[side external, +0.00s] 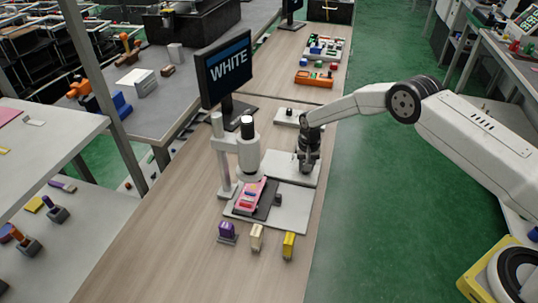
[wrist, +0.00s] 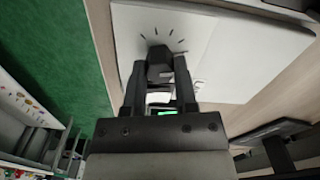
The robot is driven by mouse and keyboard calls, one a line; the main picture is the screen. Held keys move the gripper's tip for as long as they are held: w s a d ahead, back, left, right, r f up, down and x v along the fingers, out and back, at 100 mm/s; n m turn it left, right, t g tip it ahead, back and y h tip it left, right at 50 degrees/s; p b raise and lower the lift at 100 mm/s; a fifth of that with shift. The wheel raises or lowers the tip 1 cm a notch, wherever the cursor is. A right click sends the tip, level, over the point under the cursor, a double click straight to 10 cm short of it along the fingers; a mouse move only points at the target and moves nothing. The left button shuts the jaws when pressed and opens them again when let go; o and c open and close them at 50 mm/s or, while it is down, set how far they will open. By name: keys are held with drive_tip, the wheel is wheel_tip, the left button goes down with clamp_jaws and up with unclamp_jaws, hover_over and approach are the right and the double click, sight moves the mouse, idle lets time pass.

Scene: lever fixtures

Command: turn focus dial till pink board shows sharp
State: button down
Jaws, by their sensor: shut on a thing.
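My gripper (side external: 308,163) reaches down over a pale base plate at the right edge of the bench. In the wrist view my gripper (wrist: 160,75) is shut on the dark focus dial (wrist: 159,58), with a finger at each side. Dark tick marks fan around the dial on the white plate (wrist: 235,45). The pink board (side external: 251,194) lies on a dark stage under the white microscope (side external: 247,150). The monitor (side external: 224,70) behind it reads "WHITE" on a blue band. How sharp the pink board shows cannot be told from these views.
Trays with coloured parts (side external: 314,78) sit farther back. The near bench (side external: 160,255) is clear.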

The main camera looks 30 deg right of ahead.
drive_tip(key=shift+c, duration=2)
unclamp_jaws()
drive_tip(key=shift+r, duration=0.1)
drive_tip(key=shift+r, duration=3.75)
drive_tip(key=shift+r, duration=0.2)
